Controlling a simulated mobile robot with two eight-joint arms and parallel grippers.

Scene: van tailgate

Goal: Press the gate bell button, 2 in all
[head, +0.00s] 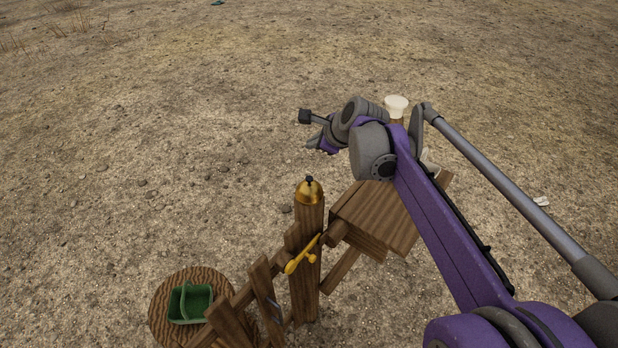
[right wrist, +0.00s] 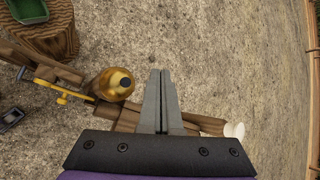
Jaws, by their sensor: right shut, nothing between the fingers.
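The gate bell (head: 309,192) is a brass dome with a small dark button (head: 309,180) on top, set on a wooden post (head: 306,255). My left gripper is not in view.
A wooden box-like shelf (head: 380,215) adjoins the post, with a cream-topped object (head: 396,105) behind my right arm. A yellow latch (head: 301,257) is on the post. A green basket (head: 191,303) sits on a stump (head: 160,310) at lower left. Open ground lies beyond.

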